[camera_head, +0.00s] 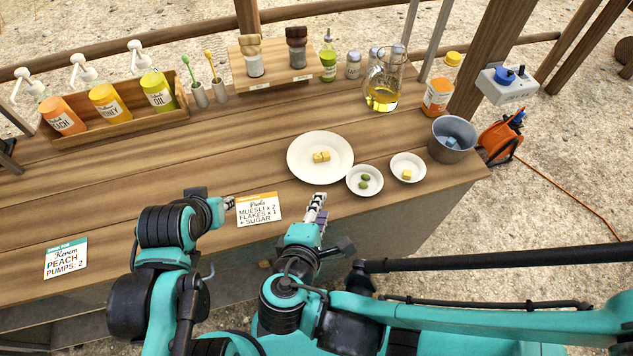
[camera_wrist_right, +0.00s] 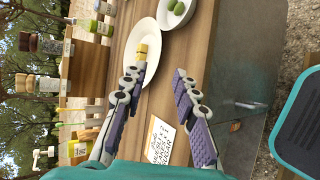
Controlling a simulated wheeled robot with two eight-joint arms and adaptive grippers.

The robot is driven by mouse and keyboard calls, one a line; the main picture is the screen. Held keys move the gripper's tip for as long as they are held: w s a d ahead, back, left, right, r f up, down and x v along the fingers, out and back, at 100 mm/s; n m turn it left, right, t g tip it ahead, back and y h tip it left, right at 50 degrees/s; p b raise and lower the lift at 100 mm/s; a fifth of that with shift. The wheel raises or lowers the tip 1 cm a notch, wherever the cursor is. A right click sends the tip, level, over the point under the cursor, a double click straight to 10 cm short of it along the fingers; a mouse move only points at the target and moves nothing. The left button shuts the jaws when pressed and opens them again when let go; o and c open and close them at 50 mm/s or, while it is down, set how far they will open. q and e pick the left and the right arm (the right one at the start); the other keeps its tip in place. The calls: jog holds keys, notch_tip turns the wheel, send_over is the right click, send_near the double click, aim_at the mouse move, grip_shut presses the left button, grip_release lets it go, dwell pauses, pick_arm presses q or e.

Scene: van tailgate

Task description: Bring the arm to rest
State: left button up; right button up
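My left gripper (camera_head: 228,203) is over the table's front part, beside the order card for Paula (camera_head: 259,208). Its fingertips are small and partly hidden, so I cannot tell whether it is open. The teal right arm reaches in from the right and the left arm rises from the bottom left.
A white plate (camera_head: 296,160) holds yellow pieces. Two small bowls (camera_head: 353,188) (camera_head: 421,164), a grey pot (camera_head: 452,152) and a glass jug (camera_head: 383,80) stand to the right. A bottle rack (camera_head: 160,122) is at the back left. Another card (camera_head: 66,259) lies at the front left.

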jog(key=d+f+m+g, duration=0.1)
jog(key=d+m, duration=0.1)
jog(key=w+d+f+m+g+y, duration=0.1)
jog(key=d+m+g, duration=0.1)
jog(key=d+m, duration=0.1)
jog(key=w+d+f+m+g, duration=0.1)
jog(key=d+f+m, duration=0.1)
jog(key=d, duration=0.1)
jog(key=shift+m+g, duration=0.3)
jog(key=shift+g, duration=0.1)
jog(key=w+d+r+m+y, duration=0.1)
jog(key=d+r+m+y, duration=0.2)
jog(key=m, duration=0.6)
jog(key=d, duration=0.2)
jog(key=shift+w+d+r+t, duration=0.4)
